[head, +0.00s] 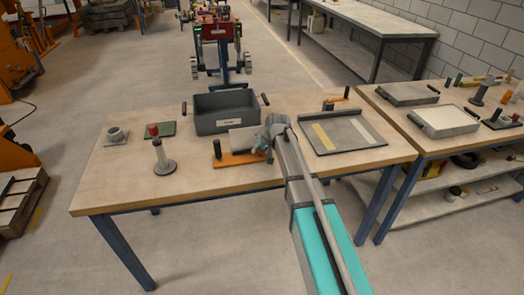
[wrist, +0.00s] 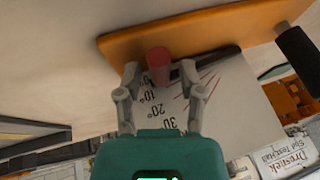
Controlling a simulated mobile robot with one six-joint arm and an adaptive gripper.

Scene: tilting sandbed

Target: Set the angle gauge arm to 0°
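The angle gauge has an orange base (head: 236,160) and a pale scale plate (head: 243,139) on the near part of the table. In the wrist view the orange base (wrist: 205,32) crosses the top, and the plate (wrist: 225,90) shows printed marks including 10°, 20° and 30°. A dark gauge arm (wrist: 215,63) lies along the base, near the low end of the scale; its exact reading is unclear. A red knob (wrist: 158,62) stands at the gauge arm's left end. My gripper (wrist: 160,72) is open, its fingers on either side of the knob with visible gaps. In the head view my gripper (head: 266,146) partly hides the gauge.
A black post (wrist: 298,47) stands at the base's right end. A grey bin (head: 224,112) is behind the gauge. A grey board with strips (head: 341,133) lies to the right. A post on a round base (head: 163,160) stands to the left. The table's front left is clear.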

